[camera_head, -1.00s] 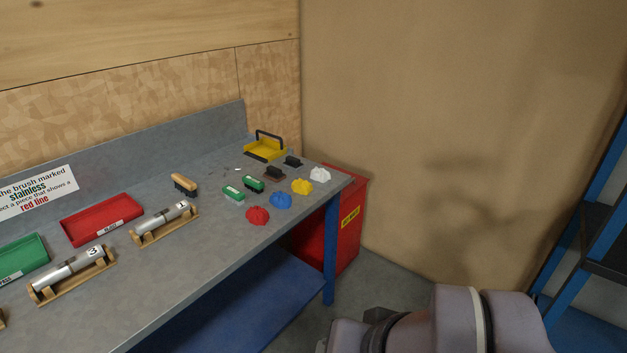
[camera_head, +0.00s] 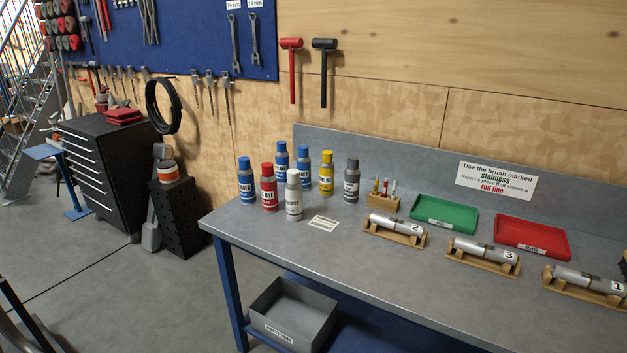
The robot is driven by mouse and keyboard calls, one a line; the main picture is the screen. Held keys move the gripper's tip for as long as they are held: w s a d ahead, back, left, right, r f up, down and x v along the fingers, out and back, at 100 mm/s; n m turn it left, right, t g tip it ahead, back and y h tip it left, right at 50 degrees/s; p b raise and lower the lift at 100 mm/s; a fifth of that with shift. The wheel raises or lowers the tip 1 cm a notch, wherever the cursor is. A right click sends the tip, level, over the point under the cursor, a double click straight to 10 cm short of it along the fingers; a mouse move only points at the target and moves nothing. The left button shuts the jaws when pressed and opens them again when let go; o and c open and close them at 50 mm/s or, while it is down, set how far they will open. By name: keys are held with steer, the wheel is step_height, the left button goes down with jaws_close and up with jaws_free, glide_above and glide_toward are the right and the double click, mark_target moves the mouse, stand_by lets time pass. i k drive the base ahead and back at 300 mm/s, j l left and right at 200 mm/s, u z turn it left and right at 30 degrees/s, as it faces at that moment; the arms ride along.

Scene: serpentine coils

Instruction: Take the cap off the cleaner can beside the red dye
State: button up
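The red can (camera_head: 268,188) reads "DYE" and stands upright near the left end of the bench. Just left of it stands a blue can (camera_head: 247,183) with a blue cap (camera_head: 245,161); its partly readable label ends in "NER". Two more blue cans stand behind, one at the back (camera_head: 282,162) and one to its right (camera_head: 303,169); their labels are too small to read surely. A white-capped pale can (camera_head: 293,198) stands in front right of the red one. All are upright with caps on. My gripper is not in view.
A yellow can (camera_head: 327,175) and a dark grey can (camera_head: 351,183) stand to the right. A small card (camera_head: 323,223) lies in front. Further right are a pen block (camera_head: 384,203), green (camera_head: 444,214) and red (camera_head: 531,238) trays and cylinders on cradles. The bench's front left is bare.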

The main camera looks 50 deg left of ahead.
mark_target(244, 162)
steer(key=u, duration=2.2)
